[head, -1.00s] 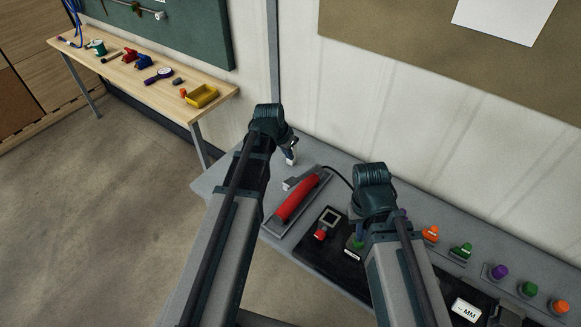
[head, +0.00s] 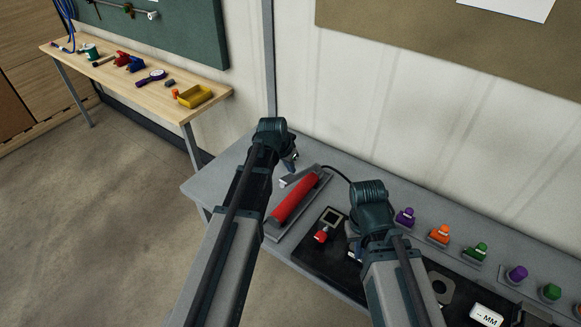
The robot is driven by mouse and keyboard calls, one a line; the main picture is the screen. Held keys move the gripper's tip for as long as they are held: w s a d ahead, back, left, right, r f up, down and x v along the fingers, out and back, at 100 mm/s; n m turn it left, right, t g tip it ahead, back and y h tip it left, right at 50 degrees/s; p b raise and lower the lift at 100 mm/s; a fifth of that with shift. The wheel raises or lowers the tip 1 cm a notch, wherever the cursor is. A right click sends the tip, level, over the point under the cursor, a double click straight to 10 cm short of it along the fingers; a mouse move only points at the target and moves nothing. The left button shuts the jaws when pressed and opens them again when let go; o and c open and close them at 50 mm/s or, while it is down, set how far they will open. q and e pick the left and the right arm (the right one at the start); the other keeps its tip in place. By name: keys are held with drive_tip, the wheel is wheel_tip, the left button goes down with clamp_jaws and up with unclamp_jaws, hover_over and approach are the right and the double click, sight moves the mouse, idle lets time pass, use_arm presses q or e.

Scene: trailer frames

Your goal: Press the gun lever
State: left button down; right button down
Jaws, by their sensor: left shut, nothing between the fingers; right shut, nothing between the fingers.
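A tool with a long red grip (head: 295,197) lies on a grey holder at the left end of the grey workbench (head: 212,187). A black cable runs from its far end. I take it for the gun; a pale metal piece (head: 288,181) sits beside its far end, and I cannot tell whether this is the lever. My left gripper (head: 291,166) is shut and empty, pointing down just beyond the metal piece and the far end of the red grip. It looks apart from them.
A black panel (head: 311,252) with a red button (head: 321,237) lies right of the tool. Purple, orange and green knobs (head: 440,234) line the bench to the right. The wall rises close behind. A wooden table (head: 120,72) with a yellow bin (head: 195,96) stands at the left.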

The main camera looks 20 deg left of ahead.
use_arm(q)
drive_tip(key=shift+s+a+f+b, duration=0.15)
drive_tip(key=shift+s+f+b, duration=0.2)
drive_tip(key=shift+f, duration=0.4)
use_arm(e)
drive_tip(key=shift+f, duration=0.75)
